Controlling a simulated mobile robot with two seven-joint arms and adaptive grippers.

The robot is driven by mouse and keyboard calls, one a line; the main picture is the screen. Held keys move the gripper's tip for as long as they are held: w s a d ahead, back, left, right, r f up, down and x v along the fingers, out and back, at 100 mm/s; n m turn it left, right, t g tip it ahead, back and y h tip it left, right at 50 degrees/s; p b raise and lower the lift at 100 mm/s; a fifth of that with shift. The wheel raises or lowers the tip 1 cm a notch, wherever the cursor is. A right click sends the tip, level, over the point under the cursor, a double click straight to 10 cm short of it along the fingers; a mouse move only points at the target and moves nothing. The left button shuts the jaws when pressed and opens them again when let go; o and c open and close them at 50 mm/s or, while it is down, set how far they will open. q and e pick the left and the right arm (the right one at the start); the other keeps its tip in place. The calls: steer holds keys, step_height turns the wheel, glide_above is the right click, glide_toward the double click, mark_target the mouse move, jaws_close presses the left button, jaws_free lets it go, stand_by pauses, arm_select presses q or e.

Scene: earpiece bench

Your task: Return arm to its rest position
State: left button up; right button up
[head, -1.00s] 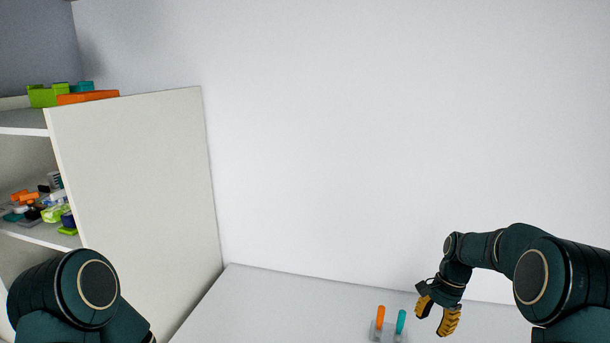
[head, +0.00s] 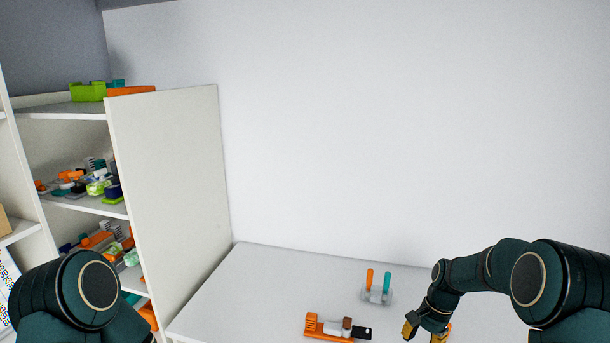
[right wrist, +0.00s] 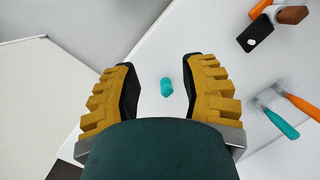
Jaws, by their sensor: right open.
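My right arm (head: 470,270) reaches in from the right in the head view. My right gripper (head: 427,332) hangs low over the white table (head: 260,285), partly cut off by the bottom edge. In the right wrist view its two yellow, dark-padded fingers (right wrist: 163,66) are spread apart with nothing gripped. A small teal piece (right wrist: 166,88) appears beyond them on the white surface, in the gap between the fingers. My left arm (head: 85,290) shows only as a dark link at lower left; its gripper is out of view.
A clear stand (head: 377,295) with orange and teal handles stands left of my right gripper. An orange tool (head: 325,328) with a dark plate lies in front. A shelf unit (head: 170,180) with colourful parts stands at left. The table's left part is bare.

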steer(key=s+a+f+n, duration=0.2)
steer(key=a+f, duration=0.2)
steer(key=f, duration=0.3)
arm_select(q)
step_height(320, 180, down, 4)
steer(key=b, duration=0.3)
steer(key=shift+d+r, duration=0.1)
arm_select(e)
steer(key=s+a+f+n+t, duration=0.1)
steer(key=s+a+f+n, duration=0.1)
steer(key=s, duration=0.4)
steer(key=s+a+f+n+t+y, duration=0.1)
steer(key=s+a+f+n, duration=0.1)
steer(key=s+a+f, duration=0.3)
steer(key=s+a+f+n, duration=0.2)
steer(key=s+a, duration=0.4)
steer(key=s, duration=0.3)
steer(key=shift+a+f+n+t+y, duration=0.3)
steer(key=shift+a+f+n+t, duration=0.1)
steer(key=shift+f, duration=0.25)
